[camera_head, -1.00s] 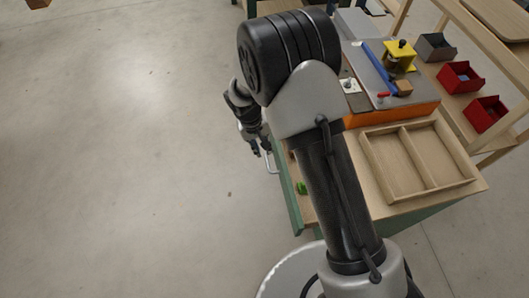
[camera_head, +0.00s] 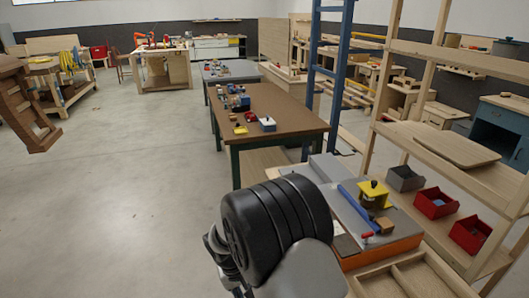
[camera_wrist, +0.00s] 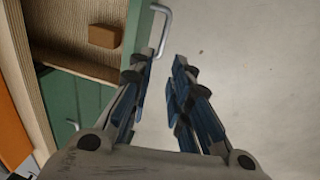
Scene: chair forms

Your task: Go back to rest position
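My gripper (camera_wrist: 165,62) is in the wrist view, with a visible gap between its two blue-padded fingers. It is open and nothing is between the fingers. The silver handle (camera_wrist: 167,20) of a green drawer front (camera_wrist: 138,22) is just beyond the fingertips. I cannot tell whether the left finger touches it. The drawer is pulled out, and a brown wooden block (camera_wrist: 103,36) shows inside it. In the head view my black and grey arm fills the bottom middle, and my gripper is out of sight there.
An orange-sided workstation (camera_head: 385,250) carries a yellow clamp-like piece (camera_head: 374,194) and a blue bar (camera_head: 355,205). A wooden shelf rack (camera_head: 450,150) with red bins (camera_head: 435,203) stands at right. A brown-topped table (camera_head: 270,112) is ahead. Open floor (camera_head: 120,200) lies at left.

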